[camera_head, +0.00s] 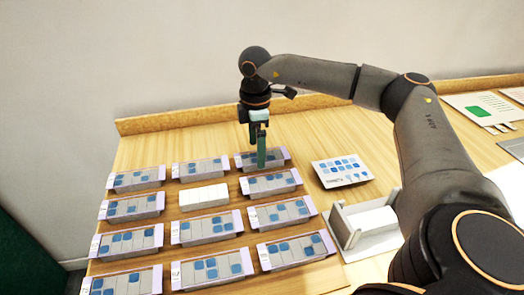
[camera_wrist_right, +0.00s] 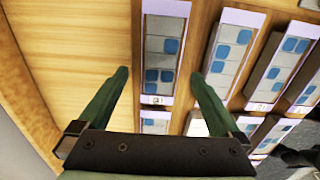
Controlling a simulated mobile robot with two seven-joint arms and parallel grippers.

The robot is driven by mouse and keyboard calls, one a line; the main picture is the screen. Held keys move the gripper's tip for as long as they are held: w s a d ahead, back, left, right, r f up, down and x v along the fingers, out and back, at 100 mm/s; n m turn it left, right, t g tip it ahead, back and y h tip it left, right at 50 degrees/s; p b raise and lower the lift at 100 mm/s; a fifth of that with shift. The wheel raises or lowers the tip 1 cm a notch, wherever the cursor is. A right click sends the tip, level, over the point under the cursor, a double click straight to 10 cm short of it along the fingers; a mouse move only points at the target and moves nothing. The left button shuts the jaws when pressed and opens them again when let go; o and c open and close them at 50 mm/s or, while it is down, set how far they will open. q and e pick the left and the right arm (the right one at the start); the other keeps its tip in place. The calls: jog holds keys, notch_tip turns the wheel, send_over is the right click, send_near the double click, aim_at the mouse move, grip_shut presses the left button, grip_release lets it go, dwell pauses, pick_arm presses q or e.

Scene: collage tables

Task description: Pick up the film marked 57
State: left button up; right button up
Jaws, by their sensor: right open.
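The films are grey blocks with blue squares and pale lilac edges, set in rows on the wooden table. Their number labels are too small to read, so I cannot tell which one is marked 57. My right gripper (camera_head: 258,158), with green fingers, points down at the far right film (camera_head: 278,155) of the back row and partly hides it. In the right wrist view the gripper (camera_wrist_right: 160,75) is open. My left gripper is out of view.
A plain white block (camera_head: 204,196) sits among the films. A card with blue squares (camera_head: 341,171) lies to their right, near a grey holder (camera_head: 365,222). A white sheet with a green patch (camera_head: 480,108) lies far right. The back of the wooden table (camera_head: 160,145) is clear.

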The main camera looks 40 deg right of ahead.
jog(key=shift+f, duration=0.4)
jog(key=c, duration=1.4)
jog(key=shift+r, duration=0.1)
